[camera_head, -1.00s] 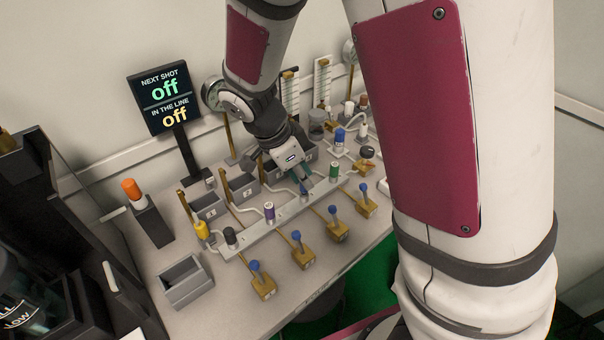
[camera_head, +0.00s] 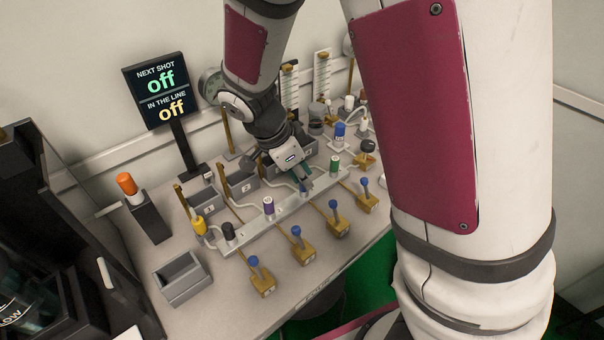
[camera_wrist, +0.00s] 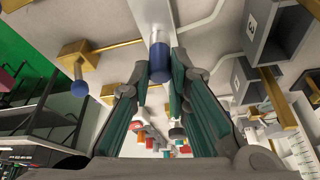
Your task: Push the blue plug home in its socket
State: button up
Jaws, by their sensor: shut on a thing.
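The blue plug (camera_wrist: 160,70) stands at the white rail (camera_wrist: 150,12) in the wrist view, with its far end against the rail. How deep it sits in its socket cannot be told. My gripper (camera_wrist: 160,80) is shut on the plug, one green-padded finger on each side. In the head view my gripper (camera_head: 304,184) is low over the middle of the rail (camera_head: 240,240). The fingers hide most of the plug there, and the socket is covered.
On the rail, a purple plug (camera_head: 268,206) and a dark plug (camera_head: 228,231) stand left of my gripper, and a green plug (camera_head: 334,163) right. Blue-knobbed levers (camera_head: 296,231) line the front. Grey bins (camera_head: 241,184) stand behind. A display (camera_head: 160,92) reads "off" twice.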

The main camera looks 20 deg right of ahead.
jog(key=o, duration=0.9)
jog(key=v, duration=1.2)
jog(key=s+d+r+n+t+y, duration=0.1)
jog(key=s+d+r+n+y, duration=0.15)
jog(key=s+n, duration=0.85)
jog(key=s+d+r+n+y, duration=0.2)
jog(key=s+d+r+n, duration=0.3)
jog(key=s, duration=0.9)
jog(key=r+t+p, duration=0.1)
jog(key=r+p, duration=0.3)
jog(key=a+r+n+t+p, duration=0.1)
jog(key=r+p, duration=0.4)
jog(key=a+r+t+p, duration=0.1)
jog(key=r+p, duration=0.3)
jog(key=shift+r+p, duration=0.35)
jog(key=shift+p, duration=0.05)
